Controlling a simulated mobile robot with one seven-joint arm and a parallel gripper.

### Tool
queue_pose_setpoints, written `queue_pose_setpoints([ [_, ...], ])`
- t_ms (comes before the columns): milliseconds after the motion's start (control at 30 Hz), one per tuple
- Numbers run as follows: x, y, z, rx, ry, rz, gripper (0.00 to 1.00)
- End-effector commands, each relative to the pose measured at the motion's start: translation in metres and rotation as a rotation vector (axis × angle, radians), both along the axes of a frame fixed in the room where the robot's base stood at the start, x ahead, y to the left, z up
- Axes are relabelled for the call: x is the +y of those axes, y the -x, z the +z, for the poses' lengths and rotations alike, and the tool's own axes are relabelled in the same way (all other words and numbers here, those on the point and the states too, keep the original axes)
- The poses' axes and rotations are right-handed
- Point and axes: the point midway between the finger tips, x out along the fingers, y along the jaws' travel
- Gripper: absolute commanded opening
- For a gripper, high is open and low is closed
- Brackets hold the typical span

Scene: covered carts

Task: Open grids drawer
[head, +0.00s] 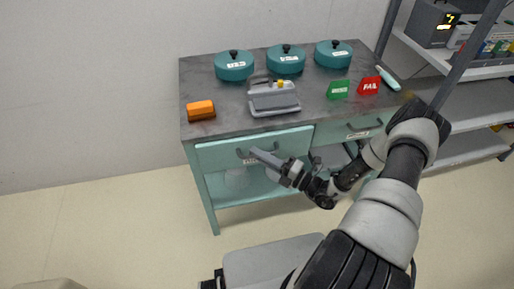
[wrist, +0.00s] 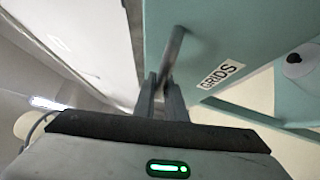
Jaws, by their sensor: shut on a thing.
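The teal grids drawer (head: 222,152) is the left drawer under the dark worktop in the head view. Its front (wrist: 215,30) fills the upper right of the wrist view, with a white GRIDS label (wrist: 221,74). Its grey bar handle (wrist: 174,48) runs between my fingers. My gripper (head: 256,153) is shut on this handle; it also shows in the wrist view (wrist: 160,92). My fingers hide part of the handle and its label in the head view. I cannot tell for sure how far out the drawer stands.
A second teal drawer (head: 350,128) is on the right, partly behind my arm. On the worktop (head: 215,78) stand several teal lidded pots, a grey device (head: 273,98), an orange block (head: 201,109), and green and red signs. The floor in front (head: 120,215) is clear.

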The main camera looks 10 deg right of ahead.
Motion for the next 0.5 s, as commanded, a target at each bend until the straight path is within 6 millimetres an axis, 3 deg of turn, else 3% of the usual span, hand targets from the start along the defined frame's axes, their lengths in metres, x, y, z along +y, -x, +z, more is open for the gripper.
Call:
queue_pose_setpoints([
  [167, -0.001, 0.051, 0.003, 0.007, -0.005, -0.004, 0.0],
  [500, 0.0, 0.172, 0.0, 0.006, -0.006, -0.004, 0.0],
])
